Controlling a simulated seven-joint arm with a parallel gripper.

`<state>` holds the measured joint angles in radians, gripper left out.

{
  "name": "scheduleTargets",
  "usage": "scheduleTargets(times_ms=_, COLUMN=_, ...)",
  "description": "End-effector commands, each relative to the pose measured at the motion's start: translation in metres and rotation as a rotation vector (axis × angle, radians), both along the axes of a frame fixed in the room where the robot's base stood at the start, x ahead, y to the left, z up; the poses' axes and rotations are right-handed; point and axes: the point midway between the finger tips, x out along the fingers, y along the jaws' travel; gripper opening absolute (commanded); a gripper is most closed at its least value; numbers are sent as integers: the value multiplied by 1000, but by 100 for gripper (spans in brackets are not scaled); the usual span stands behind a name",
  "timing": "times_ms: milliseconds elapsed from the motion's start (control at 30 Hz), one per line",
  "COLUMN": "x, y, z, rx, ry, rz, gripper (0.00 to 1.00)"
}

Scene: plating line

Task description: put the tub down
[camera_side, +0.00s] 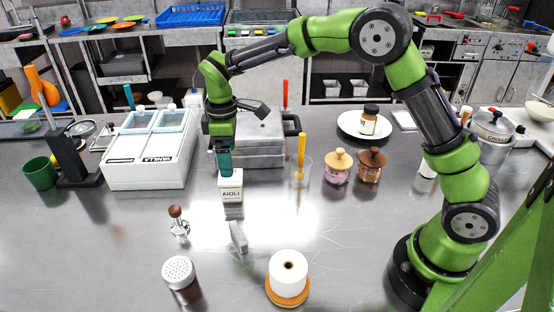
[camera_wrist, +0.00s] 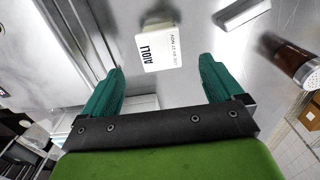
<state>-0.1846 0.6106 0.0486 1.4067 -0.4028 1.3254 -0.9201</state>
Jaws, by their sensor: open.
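The tub (camera_side: 231,190) is small and white, with a label reading AIOLI. It appears to stand upright on the steel counter, its reflection directly below it in the side view. My gripper (camera_side: 225,173) is right above or behind it, with the teal fingertips close to its top. In the wrist view, the tub (camera_wrist: 160,50) lies ahead of my gripper (camera_wrist: 160,76), in line with the gap between the two spread fingers. The fingers are apart and nothing is between them. Whether a fingertip touches the tub is hard to tell.
A white tray unit (camera_side: 150,165) stands left, a metal box (camera_side: 262,150) behind. A glass with an orange-handled utensil (camera_side: 300,170) and two lidded jars (camera_side: 338,168) are right. In front are a metal piece (camera_side: 238,237), shaker (camera_side: 180,275), tamper (camera_side: 179,222) and white roll (camera_side: 288,270).

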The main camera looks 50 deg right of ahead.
Motion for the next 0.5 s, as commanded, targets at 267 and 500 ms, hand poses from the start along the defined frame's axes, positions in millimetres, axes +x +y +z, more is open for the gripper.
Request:
scheduleTargets(times_ms=267, x=-2, y=-2, z=32, rx=4, ry=-9, rz=-14, gripper=94)
scheduleTargets(times_ms=500, x=-49, y=-25, z=93, rx=74, ry=-127, rz=-239, gripper=94)
